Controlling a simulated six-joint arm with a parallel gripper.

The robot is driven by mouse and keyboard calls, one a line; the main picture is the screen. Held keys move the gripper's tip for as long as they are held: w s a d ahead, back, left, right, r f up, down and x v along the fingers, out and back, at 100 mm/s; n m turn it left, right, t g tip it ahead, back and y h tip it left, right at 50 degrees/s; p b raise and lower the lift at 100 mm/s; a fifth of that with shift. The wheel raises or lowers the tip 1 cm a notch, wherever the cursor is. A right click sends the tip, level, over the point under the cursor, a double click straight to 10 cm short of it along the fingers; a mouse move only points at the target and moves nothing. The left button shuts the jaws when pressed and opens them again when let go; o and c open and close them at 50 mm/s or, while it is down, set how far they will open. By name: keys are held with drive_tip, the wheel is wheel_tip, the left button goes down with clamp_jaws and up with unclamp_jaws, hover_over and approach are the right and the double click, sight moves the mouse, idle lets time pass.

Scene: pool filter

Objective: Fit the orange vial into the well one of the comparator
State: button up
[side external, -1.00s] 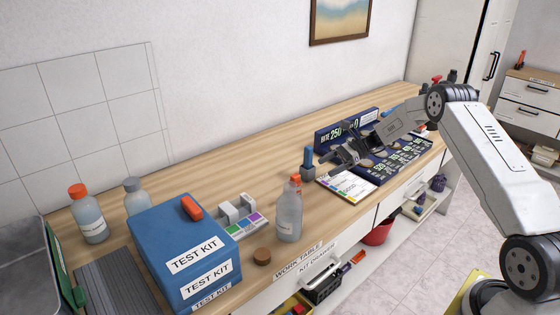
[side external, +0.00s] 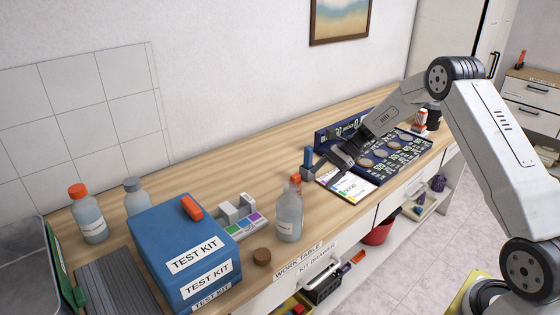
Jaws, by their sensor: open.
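A grey-white block with raised uprights and coloured squares, which looks like the comparator (side external: 238,216), stands beside the blue test kit box. Its wells are too small to make out. No vial is clearly identifiable as the orange one. Orange items in view are a piece on the test kit lid (side external: 192,208), a cap behind the clear bottle (side external: 296,178), and the orange part of a small white container (side external: 421,117) at the far right. My gripper (side external: 333,165) is open and seems empty, low over the table by the white colour card (side external: 350,186) and a blue-topped item (side external: 308,161).
The table's back middle is clear.

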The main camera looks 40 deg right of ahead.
drive_tip(key=s+a+r+n+h, duration=0.2)
drive_tip(key=s+a+n+h, duration=0.3)
drive_tip(key=s+n, duration=0.4)
drive_tip(key=s+a+r+n+h, duration=0.2)
drive_tip(key=s+a+n+h, duration=0.3)
drive_tip(key=s+n, duration=0.5)
drive_tip(key=s+a, duration=0.2)
drive_tip(key=s, duration=0.1)
drive_tip(key=shift+w+r, duration=0.1)
drive_tip(key=c, duration=0.6)
drive_tip(key=shift+w+r, duration=0.1)
drive_tip(key=shift+w, duration=0.25)
clamp_jaws()
drive_tip(key=w+d+r+g, duration=0.1)
drive_tip(key=w+d, duration=0.1)
drive_tip(key=w, duration=0.7)
drive_tip(key=w+d+r, duration=0.2)
drive_tip(key=w+d, duration=0.1)
drive_tip(key=w, duration=0.6)
drive_tip(key=w+d+r+g, duration=0.1)
drive_tip(key=w+d+r, duration=0.1)
drive_tip(key=w, duration=0.8)
drive_tip(key=shift+d+g, duration=0.2)
drive_tip(key=shift+g, duration=0.1)
